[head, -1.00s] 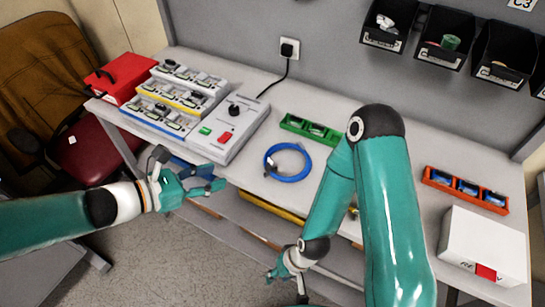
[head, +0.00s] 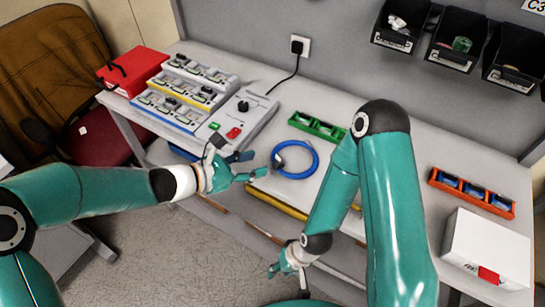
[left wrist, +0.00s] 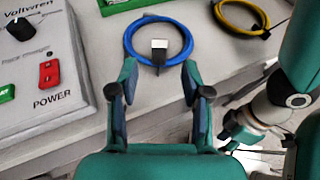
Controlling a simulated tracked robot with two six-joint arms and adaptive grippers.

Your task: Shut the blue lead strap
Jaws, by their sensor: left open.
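The blue lead (head: 316,160) lies in a round coil on the bench top near its front edge. It also shows in the left wrist view (left wrist: 128,40). Its strap (left wrist: 160,52) is a dark strip with a white patch on the near side of the coil; it looks open, lying out toward me. My left gripper (head: 256,167) is open and empty, just left of the coil. In the left wrist view its two fingers (left wrist: 160,92) stand apart on either side of the strap's line, short of it. My right gripper (head: 285,270) hangs low before the bench; its fingers are unclear.
A yellow lead (left wrist: 262,30) lies to the right. An orange tray (head: 472,192) and white box (head: 487,248) stand farther right.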

